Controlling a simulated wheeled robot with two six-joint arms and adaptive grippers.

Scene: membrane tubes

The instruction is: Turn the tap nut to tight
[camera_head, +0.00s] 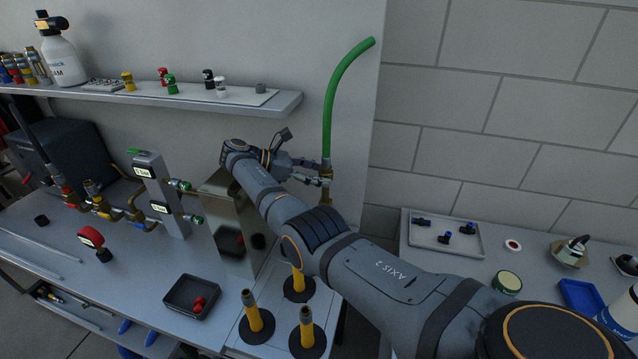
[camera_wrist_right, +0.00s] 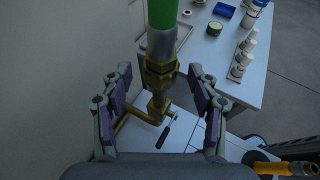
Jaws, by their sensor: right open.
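The brass tap nut (camera_wrist_right: 158,72) sits at the lower end of the green hose (camera_head: 331,110), above the brass tap body (camera_wrist_right: 157,104). In the head view the nut (camera_head: 326,172) is partly hidden by my right gripper (camera_head: 315,172). In the right wrist view my right gripper (camera_wrist_right: 160,105) is open, with one finger on each side of the tap. Both fingers look apart from the nut, with a gap on each side. The green hose (camera_wrist_right: 162,20) rises out of the nut. My left gripper is not in view.
A steel box (camera_head: 228,225) stands left of my right arm. A shelf (camera_head: 200,99) with small coloured fittings runs along the wall. A grey tray (camera_head: 470,250) with blue fittings lies on the right bench.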

